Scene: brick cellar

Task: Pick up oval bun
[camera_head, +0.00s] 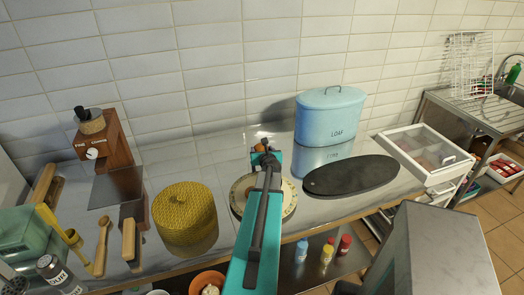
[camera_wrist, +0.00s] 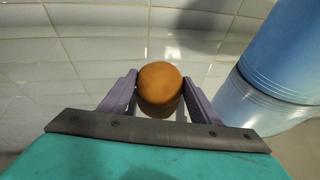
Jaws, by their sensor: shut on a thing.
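The oval bun (camera_wrist: 160,84) is orange-brown and rounded, between the two purple fingers of my gripper (camera_wrist: 160,95) in the wrist view. The fingers touch it on both sides. In the head view only a small part of the bun (camera_head: 260,147) shows past the end of my teal arm, near the wall. My gripper (camera_head: 262,150) is mostly hidden there by the arm. I cannot tell exactly how high the bun is above the counter.
A blue loaf bin (camera_head: 328,117) stands right of my gripper. A round cream board or plate (camera_head: 289,199) lies under my arm, with a dark oval board (camera_head: 352,175) to its right. A yellow woven container (camera_head: 184,212) stands left. White tiles (camera_head: 215,70) close off the back.

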